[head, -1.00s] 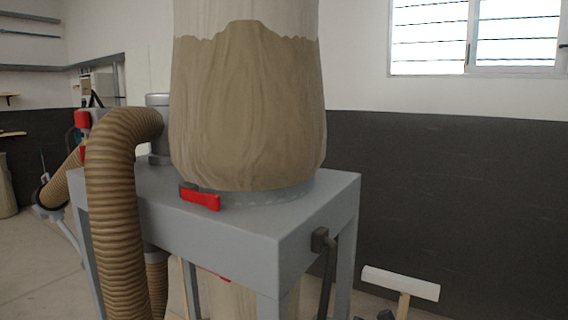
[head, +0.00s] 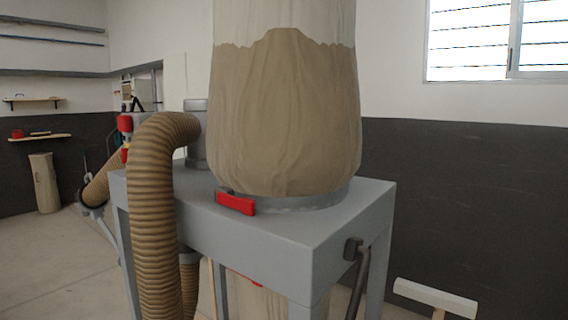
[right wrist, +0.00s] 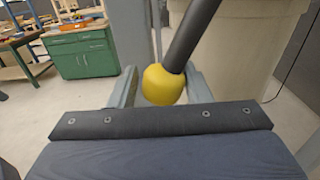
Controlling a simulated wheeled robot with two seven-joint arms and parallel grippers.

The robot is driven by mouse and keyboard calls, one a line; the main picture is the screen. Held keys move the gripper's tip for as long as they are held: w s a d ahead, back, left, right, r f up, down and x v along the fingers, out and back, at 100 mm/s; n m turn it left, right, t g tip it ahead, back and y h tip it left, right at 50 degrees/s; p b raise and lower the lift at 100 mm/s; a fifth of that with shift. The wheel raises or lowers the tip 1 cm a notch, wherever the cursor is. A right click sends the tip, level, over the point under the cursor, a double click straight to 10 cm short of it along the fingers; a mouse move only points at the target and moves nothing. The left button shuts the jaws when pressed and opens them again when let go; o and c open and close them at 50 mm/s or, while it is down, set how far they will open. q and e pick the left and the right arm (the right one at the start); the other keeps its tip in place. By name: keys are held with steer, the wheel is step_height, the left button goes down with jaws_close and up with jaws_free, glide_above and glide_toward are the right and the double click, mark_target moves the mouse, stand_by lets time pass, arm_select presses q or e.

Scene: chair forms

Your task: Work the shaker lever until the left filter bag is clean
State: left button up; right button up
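One large filter bag (head: 285,120) stands above the grey collector housing (head: 270,225) in the head view. It is coated brown with dust up to a ragged line, with paler cloth above. I cannot tell whether it is the left bag. The dark shaker lever (head: 358,280) hangs from a pivot on the housing's right side; its lower end is out of the head view. In the right wrist view a dark rod with a yellow knob (right wrist: 163,85), apparently the lever's end, sits between my right gripper's (right wrist: 161,92) open fingers, with gaps either side. My left gripper is not in view.
A ribbed brown hose (head: 152,220) curves down at the housing's left. A red clamp (head: 236,204) closes the band under the bag. A green cabinet (right wrist: 83,52) is farther off in the right wrist view.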

steer(key=shift+s+a+r, duration=0.15)
steer(key=shift+s+a, duration=0.05)
steer(key=shift+s, duration=0.1)
steer(key=shift+s+a+r+p, duration=0.35)
steer(key=shift+s+a+r, duration=0.25)
steer(key=shift+s+r, duration=0.3)
steer(key=shift+s+a+r+p, duration=0.35)
steer(key=shift+s+a+r, duration=0.25)
steer(key=shift+s+r, duration=0.3)
steer(key=s+r, duration=0.1)
steer(key=s+a+r+p, duration=0.1)
steer(key=r, duration=0.1)
steer(key=shift+a, duration=0.15)
steer(key=shift+w+f, duration=0.1)
steer(key=shift+f, duration=0.05)
